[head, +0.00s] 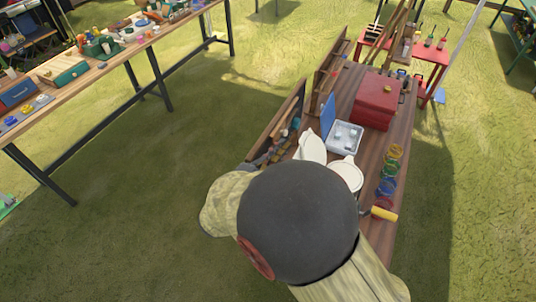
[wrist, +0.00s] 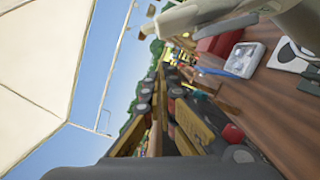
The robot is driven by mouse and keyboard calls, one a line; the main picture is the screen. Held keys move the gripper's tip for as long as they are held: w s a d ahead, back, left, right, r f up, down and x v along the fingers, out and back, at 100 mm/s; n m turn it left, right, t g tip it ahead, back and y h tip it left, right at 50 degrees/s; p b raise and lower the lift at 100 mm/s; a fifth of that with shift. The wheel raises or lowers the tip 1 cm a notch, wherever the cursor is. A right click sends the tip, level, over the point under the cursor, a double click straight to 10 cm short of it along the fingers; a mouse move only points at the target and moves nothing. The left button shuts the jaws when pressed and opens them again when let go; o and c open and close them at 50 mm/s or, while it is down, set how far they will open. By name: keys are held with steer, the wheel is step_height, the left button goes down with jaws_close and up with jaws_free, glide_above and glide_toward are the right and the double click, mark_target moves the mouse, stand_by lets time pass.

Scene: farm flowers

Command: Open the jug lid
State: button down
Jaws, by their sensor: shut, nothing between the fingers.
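In the head view two pale white pieces stand close together on the wooden table, just beyond my arm: a tilted, leaf-shaped one (head: 312,148) and a rounder one (head: 346,176) with a small knob-like part. They look like a jug and its lid, but I cannot tell which is which or how they join. In the wrist view a white piece with a dark round area (wrist: 288,54) lies at the right edge, cut off.
The wooden table (head: 341,112) also holds a clear box (head: 345,137) with a raised blue lid, a red box (head: 377,101), coloured rings (head: 388,171) and a yellow roller (head: 384,213). A tool rack lines its left edge. Open grass lies to the left.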

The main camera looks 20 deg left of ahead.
mark_target(301, 138)
steer(key=shift+s+d+r, duration=0.1)
steer(key=shift+d+r, duration=0.2)
steer(key=shift+d, duration=0.35)
steer(key=shift+s+d+r, duration=0.1)
steer(key=shift+d+r, duration=0.2)
steer(key=shift+d, duration=0.3)
steer(key=shift+s+d+r+m+g+b, duration=0.1)
steer(key=shift+d+r+m+g+b, duration=0.05)
steer(key=shift+d+r+m+b, duration=0.55)
steer(key=shift+s+d+r+m+g+b, duration=0.15)
steer(key=shift+d+r+m+b, duration=0.2)
steer(key=shift+r+m+b, duration=0.4)
steer(key=shift+w+f, duration=0.1)
steer(key=shift+f, duration=0.05)
